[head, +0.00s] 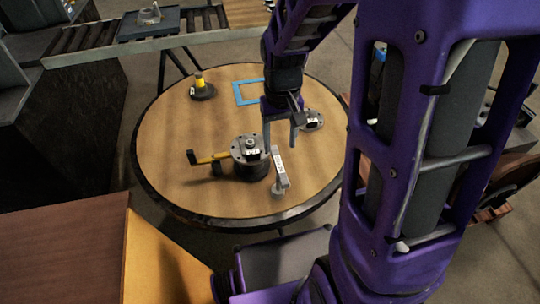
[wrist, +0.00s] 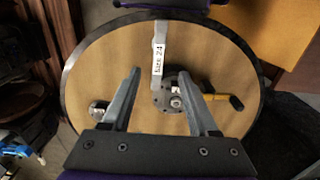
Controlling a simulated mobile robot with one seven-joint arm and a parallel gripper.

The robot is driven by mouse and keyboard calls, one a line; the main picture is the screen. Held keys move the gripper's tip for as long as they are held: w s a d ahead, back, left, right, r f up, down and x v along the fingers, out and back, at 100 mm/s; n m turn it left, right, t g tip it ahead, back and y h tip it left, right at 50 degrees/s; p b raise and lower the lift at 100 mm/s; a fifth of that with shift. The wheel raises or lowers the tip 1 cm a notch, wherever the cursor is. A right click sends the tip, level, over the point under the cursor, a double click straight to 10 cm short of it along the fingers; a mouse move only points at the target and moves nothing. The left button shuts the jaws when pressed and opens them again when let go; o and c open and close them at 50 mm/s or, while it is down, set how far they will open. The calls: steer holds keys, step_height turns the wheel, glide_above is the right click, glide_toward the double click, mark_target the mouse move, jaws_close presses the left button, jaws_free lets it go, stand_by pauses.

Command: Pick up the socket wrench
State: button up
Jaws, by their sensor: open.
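The socket wrench appears to be a grey bar (head: 281,169) with a white label, near the front of the round table. In the wrist view the bar (wrist: 159,45) reads "size 24", and its lower end is beside a flanged metal part. In the head view, a small round foot shows at its near end. My gripper (head: 280,143) is open above the table, behind the bar. In the wrist view the gripper (wrist: 159,72) has its fingers spread, with nothing held; the bar lies roughly in line with the gap between them.
A flanged part (head: 248,149) with a yellow handle (head: 208,157) stands close left of the bar. A small metal part (head: 312,120) sits right, a yellow-topped piece (head: 199,85) back left, and a blue square outline (head: 240,98) at the back. The table's (head: 165,185) front left is clear.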

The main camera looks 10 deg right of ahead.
mark_target(279, 166)
step_height(279, 166, down, 8)
steer(key=shift+f+b, duration=0.1)
steer(key=shift+b, duration=0.4)
steer(key=shift+w+d+f+b, duration=0.1)
steer(key=shift+w+f+b, duration=0.1)
steer(key=shift+f, duration=1.25)
steer(key=shift+w+f+b, duration=0.1)
steer(key=shift+f+b, duration=0.1)
steer(key=shift+f, duration=1.2)
jaws_close()
